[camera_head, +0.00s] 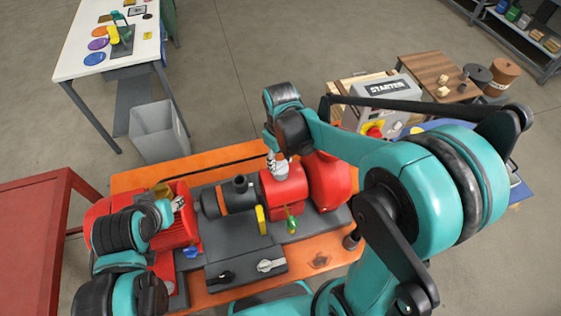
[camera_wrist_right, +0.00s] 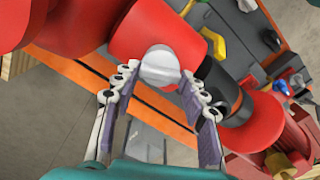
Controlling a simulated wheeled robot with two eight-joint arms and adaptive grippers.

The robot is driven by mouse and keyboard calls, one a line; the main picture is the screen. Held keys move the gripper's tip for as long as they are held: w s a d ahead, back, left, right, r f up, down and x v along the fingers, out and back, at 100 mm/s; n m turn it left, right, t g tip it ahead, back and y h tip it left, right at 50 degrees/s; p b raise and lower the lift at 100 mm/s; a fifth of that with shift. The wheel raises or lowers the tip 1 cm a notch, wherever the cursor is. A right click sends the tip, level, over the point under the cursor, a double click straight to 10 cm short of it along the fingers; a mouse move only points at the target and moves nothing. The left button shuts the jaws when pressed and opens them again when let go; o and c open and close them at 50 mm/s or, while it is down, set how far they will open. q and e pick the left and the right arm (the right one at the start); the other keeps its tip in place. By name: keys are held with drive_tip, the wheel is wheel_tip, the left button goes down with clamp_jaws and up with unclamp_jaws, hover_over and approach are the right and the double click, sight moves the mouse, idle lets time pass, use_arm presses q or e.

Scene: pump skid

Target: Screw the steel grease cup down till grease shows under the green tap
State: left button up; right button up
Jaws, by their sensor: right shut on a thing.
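The steel grease cup (camera_wrist_right: 160,68) sits on the red pump housing (camera_wrist_right: 140,35) in the right wrist view. In the head view the cup (camera_head: 282,170) shows just below my right gripper (camera_head: 276,160). The fingers of my right gripper (camera_wrist_right: 158,82) are on either side of the cup and shut on it.
A yellow handle (camera_head: 261,220) stands left of the green tap. A dark coupling (camera_head: 237,196) lies between motor and pump. A grey panel (camera_head: 245,270) with levers is in front. The STARTER box (camera_head: 386,88) stands behind right. A grey bin (camera_head: 158,132) is behind left.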

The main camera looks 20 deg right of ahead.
sight(281, 163)
drive_tip(key=shift+m+b, duration=0.35)
drive_tip(key=shift+m, duration=1.25)
drive_tip(key=o, duration=1.2)
drive_tip(key=shift+c, duration=0.2)
wheel_tip(281, 163, up, 12)
